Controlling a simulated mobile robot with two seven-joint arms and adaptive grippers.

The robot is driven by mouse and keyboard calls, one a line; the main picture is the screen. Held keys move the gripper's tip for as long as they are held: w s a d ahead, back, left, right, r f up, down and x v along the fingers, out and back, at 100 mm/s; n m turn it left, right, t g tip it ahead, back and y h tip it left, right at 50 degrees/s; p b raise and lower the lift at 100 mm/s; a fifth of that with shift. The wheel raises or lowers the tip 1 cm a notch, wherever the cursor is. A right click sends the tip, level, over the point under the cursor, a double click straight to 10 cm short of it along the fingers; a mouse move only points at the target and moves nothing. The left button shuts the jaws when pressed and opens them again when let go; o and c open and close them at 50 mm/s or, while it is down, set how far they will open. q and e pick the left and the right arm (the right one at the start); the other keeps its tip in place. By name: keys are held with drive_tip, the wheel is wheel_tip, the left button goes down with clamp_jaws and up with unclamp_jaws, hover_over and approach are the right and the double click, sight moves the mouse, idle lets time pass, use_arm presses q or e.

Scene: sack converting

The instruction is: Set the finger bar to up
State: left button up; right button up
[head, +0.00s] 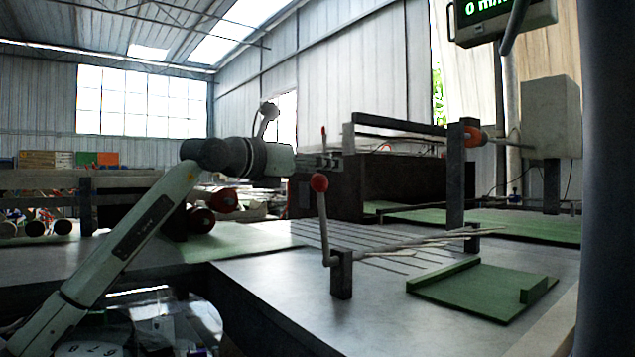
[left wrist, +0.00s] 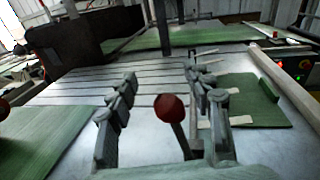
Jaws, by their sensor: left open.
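The finger bar (head: 405,246) runs low across the metal table between two dark posts, its thin pale fingers lying nearly flat. Its grey lever (head: 323,228) stands almost upright at the near post and ends in a red ball knob (head: 320,182). My left gripper (head: 328,162) is just above and beside the knob in the head view. In the left wrist view the gripper (left wrist: 160,85) is open, and the red knob (left wrist: 171,107) shows between its two fingers, nearer the right one. Whether it touches the knob I cannot tell. My right gripper is not in view.
A green plate with raised edges (head: 480,290) lies on the table at the right. A dark machine frame (head: 415,180) stands behind the slotted table (head: 270,275). A tall dark post (head: 456,175) rises at its right. Another green surface (head: 235,240) lies at the left.

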use_arm(q)
wheel_tip(320, 180, up, 7)
drive_tip(key=shift+f, duration=0.2)
idle(0.5)
